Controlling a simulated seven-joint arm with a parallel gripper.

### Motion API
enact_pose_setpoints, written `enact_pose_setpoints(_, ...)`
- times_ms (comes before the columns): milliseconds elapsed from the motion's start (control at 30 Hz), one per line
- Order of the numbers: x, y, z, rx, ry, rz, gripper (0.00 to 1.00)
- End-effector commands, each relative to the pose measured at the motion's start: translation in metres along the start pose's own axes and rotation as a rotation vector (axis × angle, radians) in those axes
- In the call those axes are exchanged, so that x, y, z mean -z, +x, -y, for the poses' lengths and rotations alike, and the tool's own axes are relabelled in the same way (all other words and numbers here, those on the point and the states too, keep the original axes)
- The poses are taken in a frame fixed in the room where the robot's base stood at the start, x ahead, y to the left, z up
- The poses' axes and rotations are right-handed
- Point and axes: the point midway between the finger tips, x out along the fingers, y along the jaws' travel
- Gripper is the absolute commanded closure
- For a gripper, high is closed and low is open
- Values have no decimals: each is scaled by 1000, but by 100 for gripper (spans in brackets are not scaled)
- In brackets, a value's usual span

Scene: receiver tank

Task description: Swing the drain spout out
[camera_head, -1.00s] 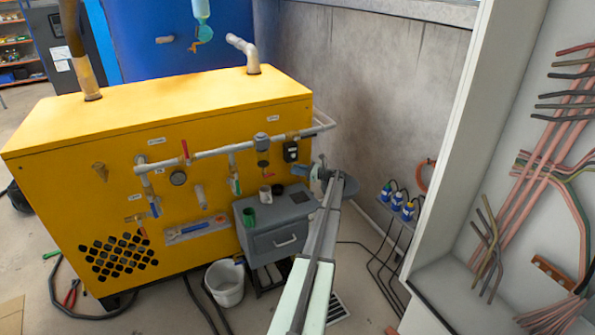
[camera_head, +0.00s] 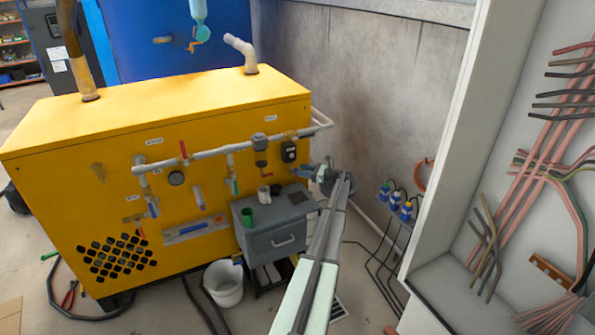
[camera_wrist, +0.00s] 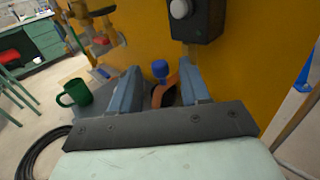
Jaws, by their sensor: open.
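In the wrist view, an orange-brown curved piece (camera_wrist: 170,82), which looks like the drain spout, shows between my fingers, low on the yellow tank housing. A blue knob (camera_wrist: 160,69) is just beside it. My gripper (camera_wrist: 162,86) is open, with one finger on each side of the piece; I cannot tell whether either finger touches it. In the head view, my gripper (camera_head: 319,174) is at the right end of the yellow housing (camera_head: 100,200); the spout is not clear there.
A grey cabinet (camera_head: 275,238) stands below, with a green mug (camera_head: 248,217) on top; the mug also shows in the wrist view (camera_wrist: 75,93). A white bucket (camera_head: 224,285) is on the floor. A dark box (camera_wrist: 196,20) hangs above my fingers. Bottles (camera_head: 397,202) stand at right.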

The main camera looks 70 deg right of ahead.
Motion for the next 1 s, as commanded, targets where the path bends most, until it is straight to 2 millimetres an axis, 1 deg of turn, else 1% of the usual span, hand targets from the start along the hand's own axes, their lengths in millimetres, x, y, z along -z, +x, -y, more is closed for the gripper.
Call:
enact_pose_setpoints(33, 0, -12, 0, 1, 0, 0, 54)
enact_pose_setpoints(100, 0, -26, 0, 2, 0, 0, 54)
enact_pose_setpoints(300, 0, -63, 0, 2, 0, -1, 54)
enact_pose_setpoints(500, 0, -88, 0, 1, 0, -1, 54)
enact_pose_setpoints(700, 0, -98, 0, -1, 0, -1, 54)
enact_pose_setpoints(1000, 0, -99, 0, -1, 0, -1, 54)
